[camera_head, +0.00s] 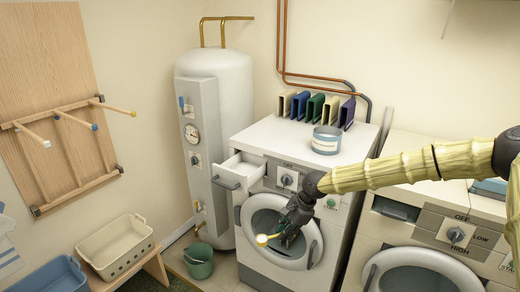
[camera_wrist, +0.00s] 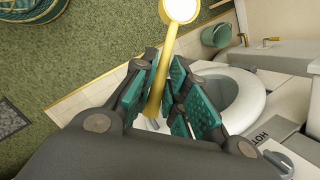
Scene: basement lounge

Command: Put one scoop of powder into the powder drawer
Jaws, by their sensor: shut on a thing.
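My gripper (camera_head: 288,232) is in front of the left washer's round door, its fingers also in the wrist view (camera_wrist: 178,88). It is shut on the handle of a yellow scoop (camera_head: 263,239). The scoop's bowl points left in the head view, and in the wrist view its bowl (camera_wrist: 180,10) shows white inside, like powder. The powder drawer (camera_head: 236,176) is pulled out at the washer's upper left. The scoop is below the drawer in the head view, apart from it. A round tub (camera_head: 327,143) with a pale blue band stands on the washer; its contents are unclear.
The left washer (camera_head: 300,135) carries several coloured binders (camera_head: 315,107) at its back. A second washer (camera_head: 424,255) stands at right. A white boiler (camera_head: 215,90) stands left of the drawer. A green bucket (camera_head: 199,262) is on the floor. Baskets (camera_head: 115,247) sit on a bench.

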